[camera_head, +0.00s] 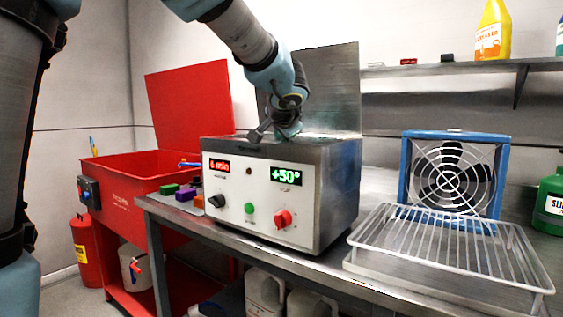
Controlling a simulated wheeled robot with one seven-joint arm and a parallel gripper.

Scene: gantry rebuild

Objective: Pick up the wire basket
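No wire basket is clearly visible. A grey ultrasonic-cleaner-like box (260,199) with dials and green and red displays stands on the metal bench. Its lid (335,85) is raised at the back, and the inside is hidden by the front wall. My gripper (284,132) points down at the box's open top, close to its rim. A small dark grey piece (258,133) shows at the rim beside it; I cannot tell whether it is a basket handle or a finger. The fingers are too small and hidden to read.
A wire rack over a tray (450,250) sits at the right, before a blue fan (455,180). Coloured blocks (184,194) lie left of the box. A red tank (130,195) with its lid up stands at left. A shelf (470,67) with bottles runs above.

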